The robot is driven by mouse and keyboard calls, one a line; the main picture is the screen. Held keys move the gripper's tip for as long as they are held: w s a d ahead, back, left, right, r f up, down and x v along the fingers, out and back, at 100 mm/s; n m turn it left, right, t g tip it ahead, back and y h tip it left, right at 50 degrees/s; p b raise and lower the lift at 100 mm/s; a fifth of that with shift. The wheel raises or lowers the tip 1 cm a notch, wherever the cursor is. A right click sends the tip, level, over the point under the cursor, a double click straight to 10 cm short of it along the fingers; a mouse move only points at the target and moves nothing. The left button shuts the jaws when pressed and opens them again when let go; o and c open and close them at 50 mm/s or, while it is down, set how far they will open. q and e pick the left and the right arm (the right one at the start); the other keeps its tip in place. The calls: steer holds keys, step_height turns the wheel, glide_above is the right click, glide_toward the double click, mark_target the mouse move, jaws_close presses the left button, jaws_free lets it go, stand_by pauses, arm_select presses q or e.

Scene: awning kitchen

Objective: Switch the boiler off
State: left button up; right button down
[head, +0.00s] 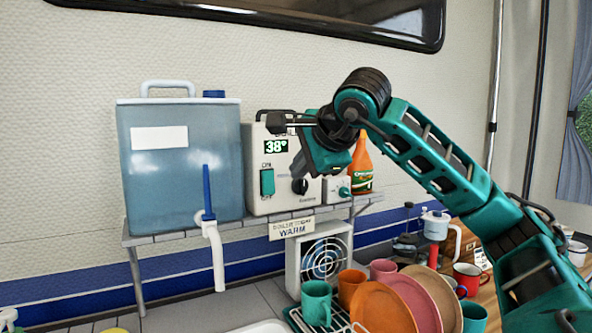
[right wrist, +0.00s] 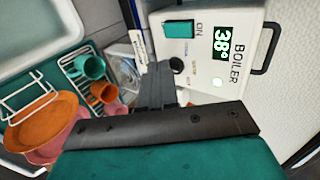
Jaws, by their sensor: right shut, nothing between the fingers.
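The boiler (head: 258,190) is a white box on the wall shelf. Its lit display (head: 276,146) reads 38°. Below the word ON is a green rocker switch (head: 267,183), with a dark knob (head: 300,186) to its right. In the right wrist view the boiler (right wrist: 205,72) appears turned, with its green switch (right wrist: 179,29) and lit display (right wrist: 220,42) in plain sight. My left gripper is out of view.
A blue water tank (head: 150,170) with a tap stands left of the boiler. A small white box (head: 331,190) and an orange bottle (head: 361,165) stand to its right. Below are a fan heater (head: 296,262) and a rack with plates (head: 374,310) and mugs.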

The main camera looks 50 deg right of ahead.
glide_toward(272, 189)
step_height(272, 189, down, 3)
steer(key=w, duration=0.2)
steer(key=w+d, duration=0.1)
steer(key=shift+w+f, duration=0.2)
steer(key=shift+f, duration=0.05)
steer(key=shift+w+d, duration=0.15)
steer(key=shift+w, duration=0.2)
steer(key=shift+w+d+f, duration=0.15)
steer(key=shift+w, duration=0.25)
